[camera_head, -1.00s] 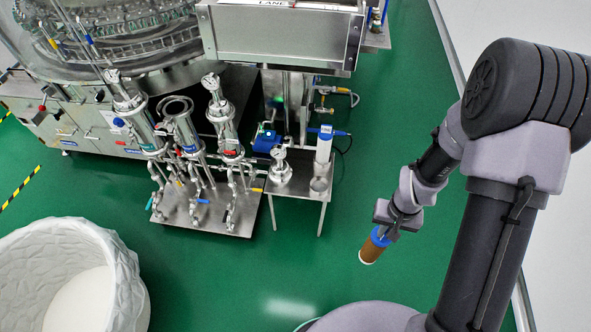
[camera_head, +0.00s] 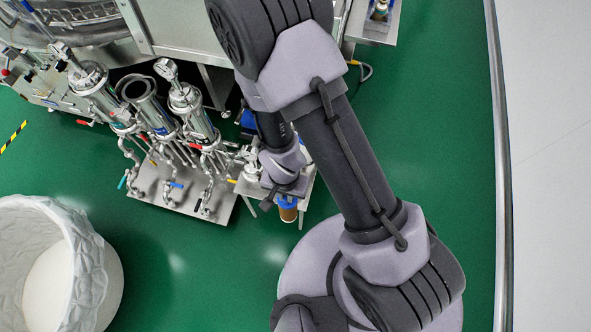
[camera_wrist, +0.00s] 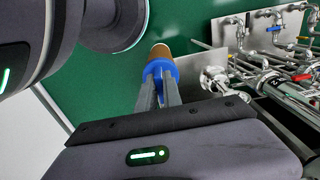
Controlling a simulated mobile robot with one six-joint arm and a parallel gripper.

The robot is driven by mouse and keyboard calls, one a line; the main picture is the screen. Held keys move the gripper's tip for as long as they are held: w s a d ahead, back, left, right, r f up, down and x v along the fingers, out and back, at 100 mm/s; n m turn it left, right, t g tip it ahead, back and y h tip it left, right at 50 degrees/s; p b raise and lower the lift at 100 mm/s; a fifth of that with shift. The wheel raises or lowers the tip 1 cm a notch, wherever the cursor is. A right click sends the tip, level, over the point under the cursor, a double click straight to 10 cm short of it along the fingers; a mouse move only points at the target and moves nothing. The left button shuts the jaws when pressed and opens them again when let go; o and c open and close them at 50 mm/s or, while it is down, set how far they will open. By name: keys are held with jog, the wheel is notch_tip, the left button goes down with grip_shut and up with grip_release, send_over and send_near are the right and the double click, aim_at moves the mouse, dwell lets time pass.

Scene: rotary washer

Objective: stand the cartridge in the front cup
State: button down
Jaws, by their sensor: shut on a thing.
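My gripper (camera_head: 286,190) is shut on the blue end of the cartridge (camera_head: 288,213), which has a brown body. In the wrist view my gripper's fingers (camera_wrist: 160,82) clasp the blue part, and the brown body of the cartridge (camera_wrist: 160,54) points away from me. In the head view the cartridge hangs at the front edge of the small steel stand (camera_head: 250,187); I cannot tell its height above it. The front cup is hidden behind my arm and gripper, and I cannot make it out in the wrist view.
Several steel filter housings (camera_head: 150,112) with pipes and valves stand on a steel skid (camera_head: 190,205) left of the stand. A large white bin (camera_head: 100,265) is at the lower left. Green floor (camera_head: 190,285) is free between bin and my base. A white wall is at right.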

jog(key=w+d+f+b, duration=0.3)
jog(key=w, duration=0.6)
jog(key=shift+w+d+f, duration=0.2)
jog(key=shift+w+f, duration=0.05)
jog(key=shift+w, duration=0.05)
jog(key=c, duration=1.5)
grip_release()
jog(key=shift+r, duration=0.1)
notch_tip(320, 180, up, 7)
jog(key=p, duration=0.3)
jog(key=shift+r, duration=0.2)
